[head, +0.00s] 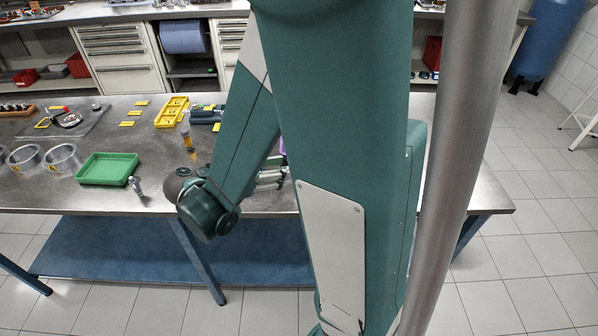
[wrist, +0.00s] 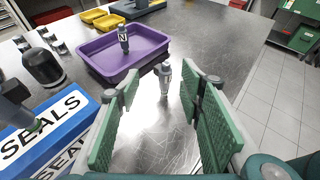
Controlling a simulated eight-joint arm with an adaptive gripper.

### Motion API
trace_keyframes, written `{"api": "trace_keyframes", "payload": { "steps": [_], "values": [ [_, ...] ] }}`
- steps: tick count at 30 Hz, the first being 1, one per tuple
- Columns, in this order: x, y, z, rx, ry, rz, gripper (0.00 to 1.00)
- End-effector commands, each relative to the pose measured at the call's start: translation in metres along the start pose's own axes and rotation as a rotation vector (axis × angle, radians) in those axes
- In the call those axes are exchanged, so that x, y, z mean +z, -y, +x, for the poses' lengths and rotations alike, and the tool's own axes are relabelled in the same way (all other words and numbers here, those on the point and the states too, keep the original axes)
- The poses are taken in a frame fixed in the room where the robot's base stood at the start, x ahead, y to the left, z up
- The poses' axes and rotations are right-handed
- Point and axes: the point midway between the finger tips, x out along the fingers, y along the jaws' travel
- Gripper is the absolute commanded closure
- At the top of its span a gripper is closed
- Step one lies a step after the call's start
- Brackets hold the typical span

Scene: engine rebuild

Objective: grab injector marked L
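In the wrist view, a small grey injector (wrist: 164,76) stands upright on the metal table, just beyond and between my fingertips. No letter is readable on it. My gripper (wrist: 160,88) is open, with green pads either side of an empty gap. A second injector marked N (wrist: 123,38) stands in the purple tray (wrist: 95,54). In the head view, my arm hides most of the gripper's work area. A small grey upright part (head: 137,187) stands by the green tray (head: 108,169); its marking is too small to read. I cannot make out an L anywhere.
Blue boxes labelled SEALS (wrist: 62,124) and a black cylinder (wrist: 44,68) are left of my gripper in the wrist view. Yellow trays (wrist: 108,20) lie beyond the purple tray. Metal rings (head: 62,158) stand at the left in the head view. The table right of the injector is clear.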

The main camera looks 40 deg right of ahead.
Motion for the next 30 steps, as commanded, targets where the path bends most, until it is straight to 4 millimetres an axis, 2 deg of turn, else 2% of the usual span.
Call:
{"api": "trace_keyframes", "payload": {
  "steps": [6, 20, 30],
  "values": [
    [0.0, 0.001, 0.011, -0.002, 0.0, 0.001, 0.62],
    [0.0, 0.001, 0.014, -0.001, 0.0, 0.0, 0.62],
    [0.001, 0.004, 0.039, -0.002, 0.0, 0.0, 0.62]
  ]
}}
